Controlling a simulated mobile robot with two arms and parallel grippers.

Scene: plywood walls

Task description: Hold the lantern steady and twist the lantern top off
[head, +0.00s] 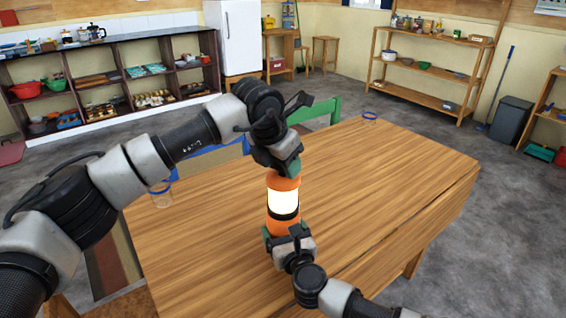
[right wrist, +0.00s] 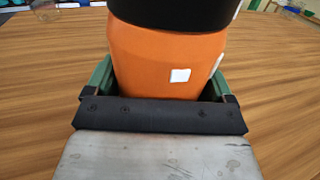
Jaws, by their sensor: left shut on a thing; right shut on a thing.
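An orange lantern (head: 283,200) with a glowing pale band and a black ring below it stands upright on the wooden table (head: 380,185). My left gripper (head: 282,172) comes down from above and is shut on the lantern top, which its fingers mostly hide. My right gripper (head: 285,233) is low at the near side and is shut on the lantern's orange base. In the right wrist view the orange base (right wrist: 165,65) sits between the green fingers of the right gripper (right wrist: 160,88), with the black ring above it.
A glass with a blue rim (head: 161,195) stands at the table's left edge, and another blue-rimmed glass (head: 369,119) is at the far edge. A green chair (head: 318,112) and a blue chair (head: 215,152) are behind the table. The table's right half is clear.

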